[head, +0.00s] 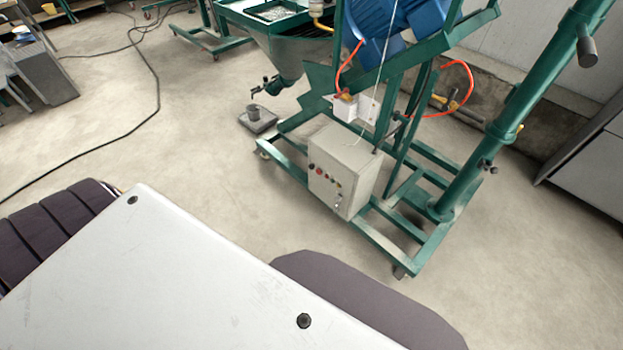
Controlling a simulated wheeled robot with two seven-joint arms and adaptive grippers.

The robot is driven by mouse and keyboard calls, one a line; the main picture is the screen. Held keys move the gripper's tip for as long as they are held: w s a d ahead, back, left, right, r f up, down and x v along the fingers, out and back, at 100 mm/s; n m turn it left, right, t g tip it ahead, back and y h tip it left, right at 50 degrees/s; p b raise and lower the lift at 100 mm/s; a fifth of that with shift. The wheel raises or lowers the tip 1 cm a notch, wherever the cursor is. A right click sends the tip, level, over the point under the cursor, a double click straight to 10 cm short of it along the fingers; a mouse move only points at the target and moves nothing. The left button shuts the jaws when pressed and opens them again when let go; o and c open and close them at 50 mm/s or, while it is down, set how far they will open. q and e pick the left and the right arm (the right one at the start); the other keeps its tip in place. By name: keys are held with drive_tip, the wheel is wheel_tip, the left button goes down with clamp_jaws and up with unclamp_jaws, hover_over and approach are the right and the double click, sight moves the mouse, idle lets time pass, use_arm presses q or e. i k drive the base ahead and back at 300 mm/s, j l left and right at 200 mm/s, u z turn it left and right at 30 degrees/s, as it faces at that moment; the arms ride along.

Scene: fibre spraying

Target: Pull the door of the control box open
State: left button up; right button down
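The control box (352,165) is a pale grey cabinet low on the green wheeled frame, right of the middle in the head view. Its front face, the door (326,184), carries a row of small coloured buttons and lamps and looks closed. A small fitting (338,202) sits low near the door's right edge. Neither of my grippers shows in the head view, so whether they are open or shut is hidden.
The green frame (380,238) stands on castors around the box, with a thick slanted green post (470,155) to the right. A black cable (157,92) crosses the floor at left. Bare floor (225,185) lies in front.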

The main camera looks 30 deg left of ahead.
sight(322, 187)
drive_tip(key=u, duration=0.8)
